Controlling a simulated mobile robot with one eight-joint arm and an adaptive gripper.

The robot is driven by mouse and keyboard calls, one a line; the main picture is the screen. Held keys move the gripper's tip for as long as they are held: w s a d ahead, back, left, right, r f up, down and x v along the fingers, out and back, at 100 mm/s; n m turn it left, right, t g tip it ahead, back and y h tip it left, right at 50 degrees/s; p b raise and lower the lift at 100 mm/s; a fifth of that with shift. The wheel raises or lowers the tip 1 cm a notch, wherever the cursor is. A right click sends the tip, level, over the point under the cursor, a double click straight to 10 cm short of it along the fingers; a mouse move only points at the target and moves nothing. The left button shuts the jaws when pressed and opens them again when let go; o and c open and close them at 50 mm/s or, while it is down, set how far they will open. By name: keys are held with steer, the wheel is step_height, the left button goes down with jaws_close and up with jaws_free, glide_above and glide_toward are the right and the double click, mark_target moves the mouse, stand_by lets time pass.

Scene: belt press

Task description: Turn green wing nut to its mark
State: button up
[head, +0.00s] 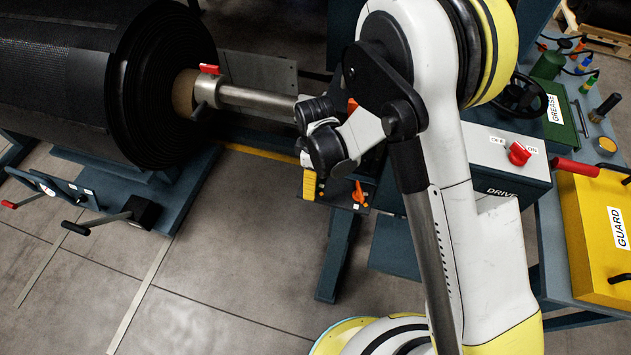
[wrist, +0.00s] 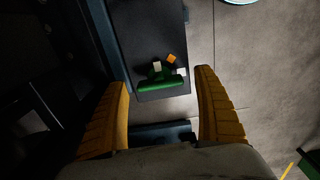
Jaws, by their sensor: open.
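The green wing nut (wrist: 163,88) shows in the wrist view as a green bar with a raised part, on a dark plate. A small orange block (wrist: 171,58) and pale marks (wrist: 181,71) lie close to it. My gripper (wrist: 161,78) is open, its two yellow fingers to the left and right of the nut, with clear gaps and no contact visible. In the head view one yellow finger of my gripper (head: 308,184) shows beside an orange wing nut (head: 358,193). I cannot make out the green nut there; my arm covers that area.
A large black belt roll (head: 165,80) on a steel shaft (head: 255,98) stands at the left. The DRIVE box (head: 515,180) with a red switch and the yellow GUARD box (head: 600,235) are at the right. Open floor (head: 230,270) lies at the front.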

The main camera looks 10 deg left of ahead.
steer(key=shift+f, duration=0.3)
steer(key=c, duration=1.2)
